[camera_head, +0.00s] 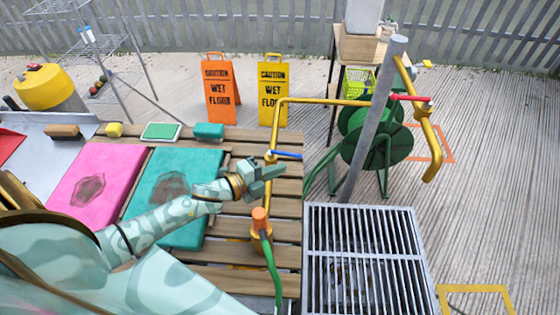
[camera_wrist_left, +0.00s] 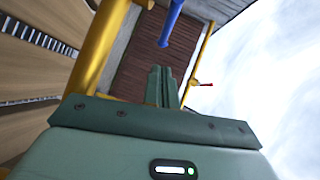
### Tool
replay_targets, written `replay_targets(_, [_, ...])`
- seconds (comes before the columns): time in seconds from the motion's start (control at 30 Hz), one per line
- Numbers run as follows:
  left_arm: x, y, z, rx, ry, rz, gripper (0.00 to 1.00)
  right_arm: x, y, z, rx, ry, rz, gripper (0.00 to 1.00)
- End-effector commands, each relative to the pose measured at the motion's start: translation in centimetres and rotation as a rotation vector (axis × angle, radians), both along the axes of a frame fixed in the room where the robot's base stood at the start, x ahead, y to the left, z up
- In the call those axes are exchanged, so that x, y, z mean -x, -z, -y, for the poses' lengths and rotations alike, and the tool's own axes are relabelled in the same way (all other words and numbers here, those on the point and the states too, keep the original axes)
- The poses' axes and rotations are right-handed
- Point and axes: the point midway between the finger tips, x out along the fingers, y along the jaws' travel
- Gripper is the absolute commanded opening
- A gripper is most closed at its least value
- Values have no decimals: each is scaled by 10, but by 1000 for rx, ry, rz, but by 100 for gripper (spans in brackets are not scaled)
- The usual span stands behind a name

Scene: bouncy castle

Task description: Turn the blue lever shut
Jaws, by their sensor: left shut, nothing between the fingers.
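The blue lever (camera_head: 286,154) sits on the upright yellow pipe (camera_head: 274,127) and points to the right, roughly across the pipe, in the head view. In the left wrist view the blue lever (camera_wrist_left: 171,22) hangs in from the top, just beyond my fingertips. My left gripper (camera_head: 277,171) is shut and empty, just below the lever in the head view. My right gripper is not in view.
A red lever (camera_head: 410,98) is on the pipe's far right branch by a grey post (camera_head: 372,120). An orange hose fitting (camera_head: 260,219) with a green hose is below my gripper. A metal grate (camera_head: 368,265) lies right; pink and teal mats (camera_head: 98,180) lie left.

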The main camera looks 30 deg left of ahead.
Motion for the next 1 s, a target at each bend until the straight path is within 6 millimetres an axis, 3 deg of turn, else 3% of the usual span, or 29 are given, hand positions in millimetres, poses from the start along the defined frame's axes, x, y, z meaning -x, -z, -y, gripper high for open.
replay_targets(0.1, [-19, 5, -5, -1, -1, 0, 0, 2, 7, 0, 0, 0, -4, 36])
replay_targets(0.3, [-35, 8, -11, 0, 0, -1, 0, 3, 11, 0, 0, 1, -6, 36])
replay_targets(0.73, [-39, 8, -11, 2, -6, -1, 0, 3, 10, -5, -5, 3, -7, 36])
replay_targets(1.0, [-53, 9, -12, 0, -90, -1, 0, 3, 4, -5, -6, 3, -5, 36])
